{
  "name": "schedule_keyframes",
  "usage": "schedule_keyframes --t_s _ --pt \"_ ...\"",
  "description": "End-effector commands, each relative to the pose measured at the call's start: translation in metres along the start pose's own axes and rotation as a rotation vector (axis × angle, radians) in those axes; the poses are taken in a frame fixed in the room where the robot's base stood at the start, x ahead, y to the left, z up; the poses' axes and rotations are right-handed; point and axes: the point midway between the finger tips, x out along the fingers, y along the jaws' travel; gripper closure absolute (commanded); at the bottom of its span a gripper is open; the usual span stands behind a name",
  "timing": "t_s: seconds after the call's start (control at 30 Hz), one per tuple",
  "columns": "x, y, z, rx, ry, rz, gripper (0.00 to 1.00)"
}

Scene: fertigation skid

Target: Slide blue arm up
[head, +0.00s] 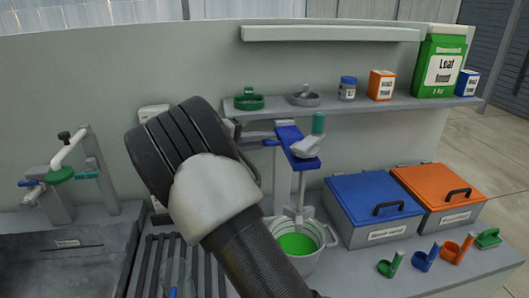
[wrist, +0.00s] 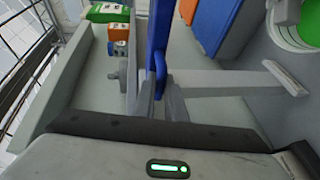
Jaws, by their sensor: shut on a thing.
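The blue arm (head: 289,136) sticks out from an upright stand behind the bucket, below the shelf. In the wrist view the blue arm (wrist: 159,25) runs down from the top edge to a small blue loop handle (wrist: 160,66). My gripper (wrist: 161,88) is shut on this handle, one grey finger on each side. In the head view my own wrist hides most of the gripper; a small blue bit of the handle (head: 271,143) shows just beyond it.
The bucket (head: 327,258) with green liquid stands under the blue arm. A shelf (head: 345,108) with jars and boxes runs close above. Blue (head: 373,200) and orange (head: 437,186) lidded boxes stand at the right. A sink with a tap (head: 70,155) is at the left.

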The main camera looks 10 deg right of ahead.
Motion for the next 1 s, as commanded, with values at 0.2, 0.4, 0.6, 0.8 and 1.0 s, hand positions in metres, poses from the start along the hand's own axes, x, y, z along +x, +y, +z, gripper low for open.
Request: schedule_keyframes --t_s 0.2,0.4,0.6,0.8,1.0 --pt "-0.002 0.011 -0.002 0.004 0.004 0.006 1.00" --pt "-0.002 0.013 -0.003 0.006 0.004 0.008 1.00" --pt "-0.002 0.012 -0.002 0.005 0.004 0.006 0.71" --pt "-0.002 0.009 -0.002 0.003 0.002 0.003 0.71" --pt "-0.015 0.007 -0.002 0.002 0.004 0.001 0.71"
